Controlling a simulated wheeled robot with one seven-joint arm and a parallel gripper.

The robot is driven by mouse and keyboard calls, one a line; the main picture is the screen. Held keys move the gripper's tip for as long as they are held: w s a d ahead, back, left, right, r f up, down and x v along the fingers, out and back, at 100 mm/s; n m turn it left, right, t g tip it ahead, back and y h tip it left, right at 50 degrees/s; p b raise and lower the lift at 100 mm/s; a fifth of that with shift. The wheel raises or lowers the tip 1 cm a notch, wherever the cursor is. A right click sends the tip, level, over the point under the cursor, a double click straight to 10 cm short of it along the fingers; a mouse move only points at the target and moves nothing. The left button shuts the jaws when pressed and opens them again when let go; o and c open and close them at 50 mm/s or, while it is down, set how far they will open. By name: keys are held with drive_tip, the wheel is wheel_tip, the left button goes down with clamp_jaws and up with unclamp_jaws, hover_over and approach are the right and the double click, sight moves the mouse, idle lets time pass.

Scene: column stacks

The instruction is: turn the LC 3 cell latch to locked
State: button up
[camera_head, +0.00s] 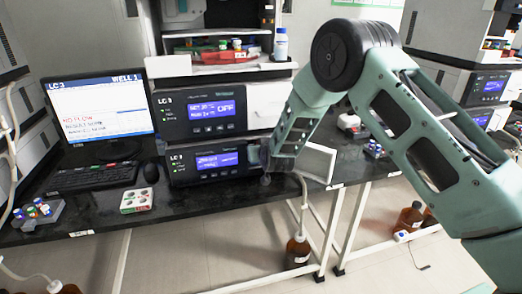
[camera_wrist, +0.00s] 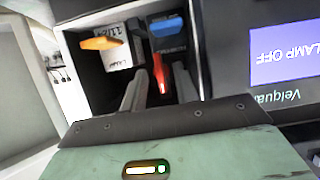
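The lower LC 3 module (camera_head: 215,163) has an open bay on its right side, with a white door panel (camera_head: 318,162) swung out. In the wrist view, which is upside down, the bay holds a red lever (camera_wrist: 160,72), an orange tab (camera_wrist: 101,43) and a blue part (camera_wrist: 168,27). The red lever looks most like the cell latch, but no readable marking confirms it. My gripper (camera_wrist: 160,80) reaches into the bay, its two grey fingers apart on either side of the red lever. Contact cannot be told. In the head view my arm hides the bay.
A white label (camera_wrist: 117,52) sits beside the orange tab. The module's screen (camera_wrist: 285,52) reads LAMP OFF. A monitor (camera_head: 100,110), keyboard (camera_head: 95,177) and small box (camera_head: 137,200) stand left on the black bench (camera_head: 190,205). A brown bottle (camera_head: 298,252) stands on the floor below.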

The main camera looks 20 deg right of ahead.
drive_tip(key=b+v, duration=0.2)
drive_tip(key=v, duration=1.5)
drive_tip(key=shift+s, duration=0.25)
drive_tip(key=s+a+r+n+g+y+p, duration=0.3)
drive_tip(key=s+a+g, duration=0.55)
drive_tip(key=s, duration=0.75)
drive_tip(key=s+d+r+n+g+h, duration=0.1)
drive_tip(key=s+n+g, duration=0.1)
drive_tip(key=s, duration=0.8)
drive_tip(key=s+d+r+n+g+h, duration=0.1)
drive_tip(key=s+r+n+g, duration=0.1)
drive_tip(key=s, duration=0.8)
drive_tip(key=shift+s+d+r+g+p, duration=0.2)
drive_tip(key=shift+r+g+p, duration=0.15)
drive_tip(key=shift+g, duration=0.1)
drive_tip(key=shift+d, duration=0.1)
